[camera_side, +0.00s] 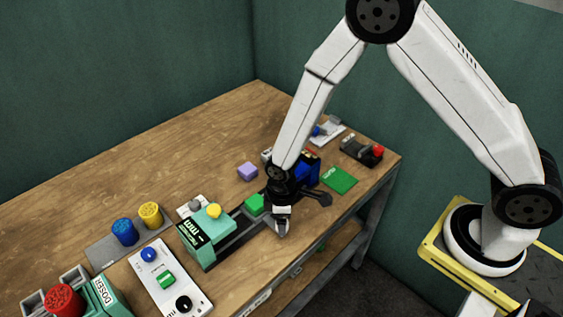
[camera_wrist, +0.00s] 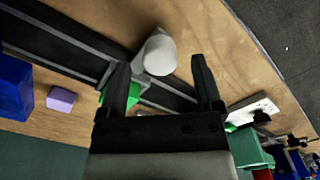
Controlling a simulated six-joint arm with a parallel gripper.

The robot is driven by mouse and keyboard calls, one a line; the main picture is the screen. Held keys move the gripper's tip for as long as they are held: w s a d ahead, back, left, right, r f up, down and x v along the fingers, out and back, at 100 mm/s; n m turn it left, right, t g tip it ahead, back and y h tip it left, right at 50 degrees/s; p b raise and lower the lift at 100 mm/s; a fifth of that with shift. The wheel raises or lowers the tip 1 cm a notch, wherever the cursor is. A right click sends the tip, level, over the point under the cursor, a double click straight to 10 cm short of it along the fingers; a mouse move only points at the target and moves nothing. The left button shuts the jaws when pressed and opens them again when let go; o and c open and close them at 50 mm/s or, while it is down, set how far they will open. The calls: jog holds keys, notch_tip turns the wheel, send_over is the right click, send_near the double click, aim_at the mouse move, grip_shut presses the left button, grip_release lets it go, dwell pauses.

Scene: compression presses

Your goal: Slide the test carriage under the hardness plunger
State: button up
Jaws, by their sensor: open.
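The block is partly hidden behind a finger in the wrist view (camera_wrist: 128,95). A pale round handle (camera_wrist: 158,54) stands at the carriage's side. My gripper (camera_wrist: 160,64) is open, one finger on each side of the handle; contact is not visible.
A purple block (camera_side: 247,171) lies behind the rail. A blue box (camera_side: 307,168) and a green mat (camera_side: 338,179) are right of my gripper. A white button panel (camera_side: 170,280) lies in front of the press. Bare tabletop is free at the back left.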

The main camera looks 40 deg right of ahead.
jog(key=shift+f, duration=1.05)
grip_shut()
